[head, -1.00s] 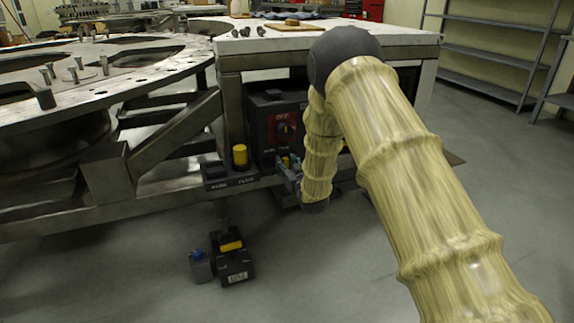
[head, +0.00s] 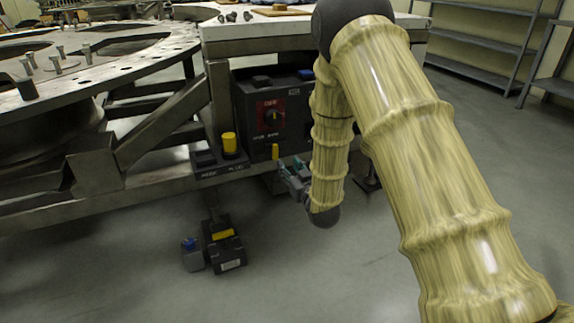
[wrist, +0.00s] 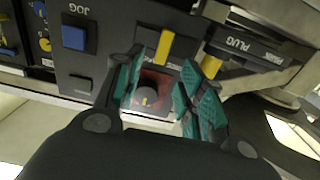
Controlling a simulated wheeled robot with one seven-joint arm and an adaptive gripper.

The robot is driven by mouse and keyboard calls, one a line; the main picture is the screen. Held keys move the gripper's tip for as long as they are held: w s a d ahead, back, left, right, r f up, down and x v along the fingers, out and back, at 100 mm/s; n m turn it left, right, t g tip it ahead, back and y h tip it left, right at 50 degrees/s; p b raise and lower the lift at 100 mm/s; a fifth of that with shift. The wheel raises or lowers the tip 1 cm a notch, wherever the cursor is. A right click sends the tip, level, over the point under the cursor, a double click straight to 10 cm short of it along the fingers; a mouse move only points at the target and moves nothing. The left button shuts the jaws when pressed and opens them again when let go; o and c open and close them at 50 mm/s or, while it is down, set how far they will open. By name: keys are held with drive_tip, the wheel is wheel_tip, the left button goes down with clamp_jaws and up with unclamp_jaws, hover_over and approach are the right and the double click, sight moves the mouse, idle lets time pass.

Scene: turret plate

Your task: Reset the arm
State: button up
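My gripper (head: 293,176) is in front of a dark control box (head: 248,100), low and to the right of its red panel with a round knob (head: 274,116). In the wrist view its teal-padded fingers (wrist: 165,92) are apart, with nothing held between them. The knob (wrist: 147,95) and its red panel show beyond the gap between the fingers. A yellow lever (wrist: 165,46) rises beyond the fingertips; it also shows below the box's panel in the head view (head: 275,152). My arm hides the right part of the box.
A yellow plug (head: 229,143) stands on a dark holder left of the box. A blue JOG button (wrist: 73,38) is on the box. A metal frame and turret plate (head: 110,48) stand left.

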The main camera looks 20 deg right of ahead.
idle(0.4)
drive_tip(key=s+f+m+g+h, duration=0.15)
drive_tip(key=s+f+g, duration=0.75)
drive_tip(key=s+f, duration=1.55)
drive_tip(key=s+a+f+g, duration=0.1)
drive_tip(key=s+f+g, duration=0.25)
drive_tip(key=s, duration=0.65)
drive_tip(key=s+a+f+g, duration=0.1)
drive_tip(key=s+f+g, duration=0.25)
drive_tip(key=s, duration=0.65)
drive_tip(key=s+a+f+g, duration=0.15)
drive_tip(key=s+f, duration=0.25)
drive_tip(key=s, duration=0.6)
wheel_tip(320, 180, up, 37)
drive_tip(key=p, duration=3.7)
drive_tip(key=shift+w+d+h, duration=0.25)
drive_tip(key=shift+d+h, duration=0.1)
drive_tip(key=shift+d, duration=0.05)
